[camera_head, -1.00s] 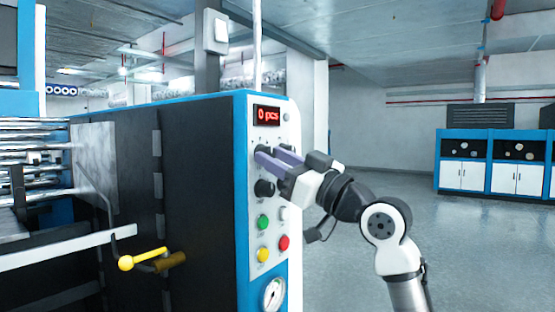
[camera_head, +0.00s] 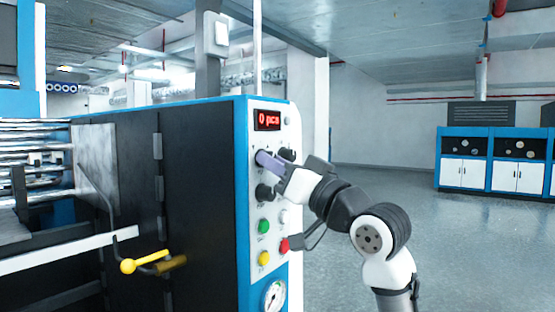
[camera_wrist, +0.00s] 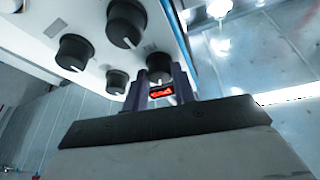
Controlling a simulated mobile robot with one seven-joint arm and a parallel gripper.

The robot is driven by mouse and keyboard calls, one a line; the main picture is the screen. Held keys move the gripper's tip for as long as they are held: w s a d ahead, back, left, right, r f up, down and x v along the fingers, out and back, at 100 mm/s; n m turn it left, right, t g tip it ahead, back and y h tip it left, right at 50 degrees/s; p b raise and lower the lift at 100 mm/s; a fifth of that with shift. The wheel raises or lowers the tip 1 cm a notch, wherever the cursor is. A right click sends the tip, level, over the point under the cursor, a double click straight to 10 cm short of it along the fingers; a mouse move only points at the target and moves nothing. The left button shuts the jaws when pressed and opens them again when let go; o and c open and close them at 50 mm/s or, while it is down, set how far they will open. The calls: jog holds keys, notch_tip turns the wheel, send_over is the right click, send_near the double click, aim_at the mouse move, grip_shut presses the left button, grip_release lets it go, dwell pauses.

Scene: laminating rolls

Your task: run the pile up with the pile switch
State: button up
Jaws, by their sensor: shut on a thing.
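The control panel (camera_head: 284,214) is on the end of the machine. A black knob (camera_wrist: 159,64) at its upper left, just under the red "0 pcs" display (camera_head: 268,119), sits between the fingers of my gripper (camera_head: 264,161). I take this knob for the pile switch; its label is too small to read. My gripper (camera_wrist: 166,82) is shut on it, and the fingers hide most of it in the head view. In the wrist view, red display digits (camera_wrist: 162,91) show between the fingers.
Another black knob (camera_head: 264,192) is just below my gripper, with more knobs (camera_wrist: 73,52) close by. Green (camera_head: 264,226), yellow (camera_head: 264,258) and red (camera_head: 285,245) buttons and a gauge (camera_head: 273,296) are lower. Open floor (camera_head: 470,240) lies to the right.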

jog(key=shift+s+r+m+t+h+p, duration=0.1)
jog(key=shift+m+t+h+p, duration=0.25)
jog(key=shift+m+h+p, duration=0.8)
jog(key=shift+s+r+m+t+h+p, duration=0.1)
jog(key=shift+m+t+h+p, duration=0.2)
jog(key=shift+m, duration=1.65)
jog(key=shift+f, duration=0.1)
jog(key=o, duration=1)
jog(key=b+v, duration=0.4)
jog(key=v, duration=0.9)
jog(key=shift+s+d, duration=0.2)
jog(key=shift+s, duration=0.1)
